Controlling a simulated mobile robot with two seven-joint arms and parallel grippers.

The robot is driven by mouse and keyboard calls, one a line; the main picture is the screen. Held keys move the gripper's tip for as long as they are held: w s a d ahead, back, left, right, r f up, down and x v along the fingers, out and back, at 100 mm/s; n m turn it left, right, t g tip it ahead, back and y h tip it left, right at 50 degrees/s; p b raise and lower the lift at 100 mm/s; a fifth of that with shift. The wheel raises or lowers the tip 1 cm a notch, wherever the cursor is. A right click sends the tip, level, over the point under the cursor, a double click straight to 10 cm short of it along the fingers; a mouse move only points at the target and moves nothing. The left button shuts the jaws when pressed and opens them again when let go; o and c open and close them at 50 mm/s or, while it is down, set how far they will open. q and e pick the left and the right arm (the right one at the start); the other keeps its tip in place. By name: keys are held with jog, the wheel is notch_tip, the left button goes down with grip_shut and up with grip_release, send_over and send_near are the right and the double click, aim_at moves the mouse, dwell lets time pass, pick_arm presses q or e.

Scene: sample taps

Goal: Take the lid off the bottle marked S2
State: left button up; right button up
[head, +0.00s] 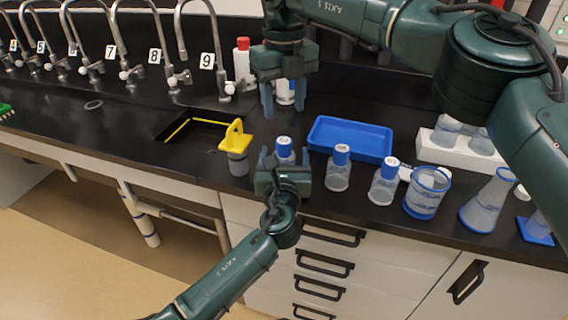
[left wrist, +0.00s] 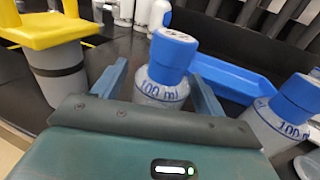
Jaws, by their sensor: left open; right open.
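Three clear bottles with blue lids stand in a row on the black bench: a left one (head: 284,147), a middle one (head: 339,172) and a right one (head: 384,184). Their lid marks are too small to read, so I cannot tell which is S2. My left gripper (head: 284,157) is open, with its fingers on either side of the left bottle. In the left wrist view that bottle (left wrist: 163,88) reads "100 ml", its blue lid (left wrist: 174,48) still on, with the fingers apart from it. My right gripper (head: 284,107) is open and points down farther back, near a white bottle (head: 286,94).
A blue tray (head: 350,139) lies behind the bottles. A yellow-topped grey container (head: 237,160) stands left of them, by the sink (head: 196,136). A beaker (head: 426,193) and a flask (head: 487,203) stand to the right. Numbered taps (head: 184,50) line the back.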

aim_at(284, 140)
pick_arm(q)
jog(key=shift+c, duration=0.4)
grip_shut()
pick_arm(e)
jog(key=m, duration=2.6)
jog(key=shift+m, duration=0.3)
jog(key=shift+f, duration=4)
jog(key=shift+c, duration=0.4)
